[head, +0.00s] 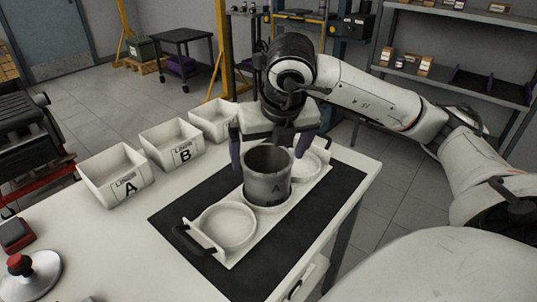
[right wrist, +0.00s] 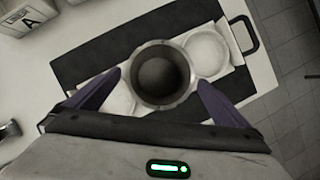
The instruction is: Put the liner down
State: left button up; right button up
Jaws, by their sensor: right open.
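A grey metal cylinder liner (head: 267,178) marked A stands upright in the middle place of a white tray (head: 206,247) with round recesses and black handles. In the right wrist view the liner (right wrist: 161,95) shows from above, between the two fingers. My right gripper (head: 268,150) is open, its purple fingers apart on either side of the liner; the wrist view shows gaps between the fingers (right wrist: 158,92) and the wall. The near recess (head: 228,226) and the far recess (head: 307,165) are empty. My left gripper is not in view.
White bins marked A (head: 117,184) and B (head: 172,152) and a third bin (head: 214,125) stand along the table's left side. The tray lies on a black mat (head: 163,218). A red-topped grey object (head: 30,279) is at the near left.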

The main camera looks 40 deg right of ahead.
pick_arm(q)
jog(key=p, duration=0.1)
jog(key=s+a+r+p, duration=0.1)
jog(key=p, duration=0.1)
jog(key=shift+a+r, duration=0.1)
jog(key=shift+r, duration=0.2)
pick_arm(e)
jog(key=v, duration=1)
jog(key=shift+r, duration=0.2)
jog(key=shift+s, duration=0.1)
